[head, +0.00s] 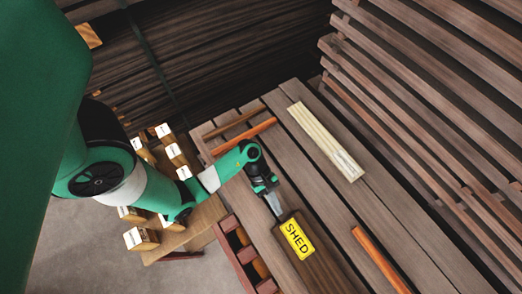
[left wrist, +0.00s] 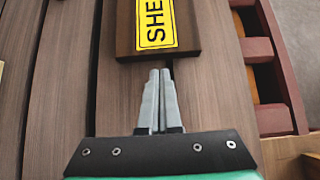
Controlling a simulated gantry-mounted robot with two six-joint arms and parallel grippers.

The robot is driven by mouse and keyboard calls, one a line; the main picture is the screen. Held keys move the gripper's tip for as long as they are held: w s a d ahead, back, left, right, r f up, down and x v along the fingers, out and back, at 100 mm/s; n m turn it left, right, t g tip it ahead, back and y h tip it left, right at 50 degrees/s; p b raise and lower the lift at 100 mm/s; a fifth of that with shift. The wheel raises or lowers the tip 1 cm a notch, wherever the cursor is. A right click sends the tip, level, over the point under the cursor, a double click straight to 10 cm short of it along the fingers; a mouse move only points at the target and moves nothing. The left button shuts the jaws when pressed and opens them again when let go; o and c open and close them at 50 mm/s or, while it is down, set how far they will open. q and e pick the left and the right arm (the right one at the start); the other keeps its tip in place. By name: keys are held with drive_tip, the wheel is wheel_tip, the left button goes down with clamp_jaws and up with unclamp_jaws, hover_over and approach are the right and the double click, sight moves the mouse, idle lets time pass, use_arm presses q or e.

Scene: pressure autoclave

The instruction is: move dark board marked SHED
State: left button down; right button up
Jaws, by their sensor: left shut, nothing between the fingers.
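The dark board (head: 318,268) carries a yellow label reading SHED and lies on the slatted wooden surface (head: 300,170) in the head view. In the left wrist view the dark board (left wrist: 185,45) is at the top, its near end facing my fingers. My left gripper (head: 276,214) is shut and empty, with its fingertips close to that end of the board. In the left wrist view the left gripper (left wrist: 160,72) has its two fingers together, and I cannot tell whether the tips touch the board. My right gripper is not in view.
A pale bundle of strips (head: 325,140) lies on the slats. An orange strip (head: 380,260) lies right of the board. A reddish crate (head: 238,262) is left of the board. Several labelled wooden blocks (head: 141,239) stand on a lower table. Stacked slats (head: 430,100) rise on the right.

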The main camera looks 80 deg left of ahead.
use_arm(q)
drive_tip(key=shift+s+a+r, duration=0.2)
drive_tip(key=shift+s+a, duration=0.05)
drive_tip(key=shift+a, duration=0.35)
drive_tip(key=shift+s+a+r, duration=0.2)
drive_tip(key=shift+a, duration=0.4)
drive_tip(key=v, duration=0.6)
drive_tip(key=shift+s+a+r+p, duration=0.1)
drive_tip(key=shift+a+r+p, duration=0.15)
drive_tip(key=shift+p, duration=0.1)
drive_tip(key=p+v, duration=0.2)
drive_tip(key=p, duration=0.1)
drive_tip(key=shift+s+r, duration=0.1)
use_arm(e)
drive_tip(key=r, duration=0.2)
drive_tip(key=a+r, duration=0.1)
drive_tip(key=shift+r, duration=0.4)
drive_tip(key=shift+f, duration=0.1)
